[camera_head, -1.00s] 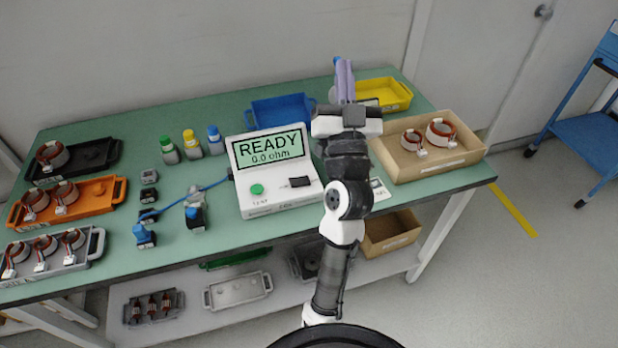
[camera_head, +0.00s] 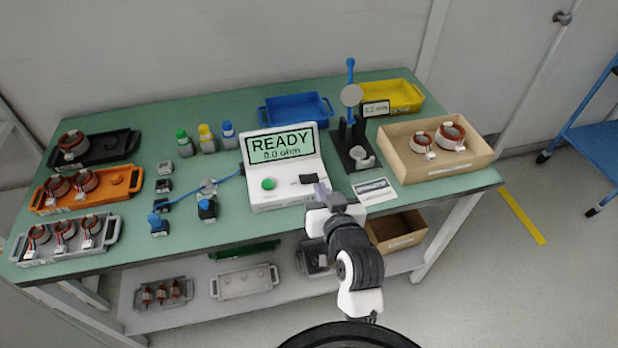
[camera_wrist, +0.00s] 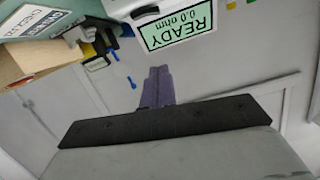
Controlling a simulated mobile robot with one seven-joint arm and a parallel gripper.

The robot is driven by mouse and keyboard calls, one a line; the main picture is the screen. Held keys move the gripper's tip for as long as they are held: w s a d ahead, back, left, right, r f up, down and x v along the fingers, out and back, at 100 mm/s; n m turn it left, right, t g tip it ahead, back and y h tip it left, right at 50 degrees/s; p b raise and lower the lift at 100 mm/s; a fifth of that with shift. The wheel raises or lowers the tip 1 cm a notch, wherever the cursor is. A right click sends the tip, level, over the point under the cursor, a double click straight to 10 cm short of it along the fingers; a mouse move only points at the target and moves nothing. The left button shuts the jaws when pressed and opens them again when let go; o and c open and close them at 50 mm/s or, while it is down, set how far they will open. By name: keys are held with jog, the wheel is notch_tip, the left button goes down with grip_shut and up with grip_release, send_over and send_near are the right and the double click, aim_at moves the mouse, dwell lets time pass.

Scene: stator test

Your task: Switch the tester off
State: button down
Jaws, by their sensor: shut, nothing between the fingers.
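The tester (camera_head: 284,167) is a white box with a sloped front on the green table. Its lit green screen (camera_head: 281,146) reads READY and 0.0 ohm. A round green button (camera_head: 268,184) and a black switch (camera_head: 309,179) sit on its lower panel. My gripper (camera_head: 320,189) is shut and empty, with its purple fingers close to the panel's right edge, just right of the black switch; I cannot tell whether they touch. In the wrist view the shut fingers (camera_wrist: 158,86) show below the upside-down tester screen (camera_wrist: 178,22).
A black stand with a blue lever (camera_head: 351,140) stands right of the tester, before a yellow tray (camera_head: 405,97). A cardboard box (camera_head: 434,170) with wound rings is at the right.

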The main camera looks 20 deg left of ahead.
jog(key=shift+w+f, duration=0.1)
jog(key=b, duration=0.8)
send_over(308, 188)
jog(key=shift+d+f, duration=0.3)
jog(key=shift+f, duration=0.55)
jog(key=shift+a+f, duration=0.25)
jog(key=shift+f, duration=2)
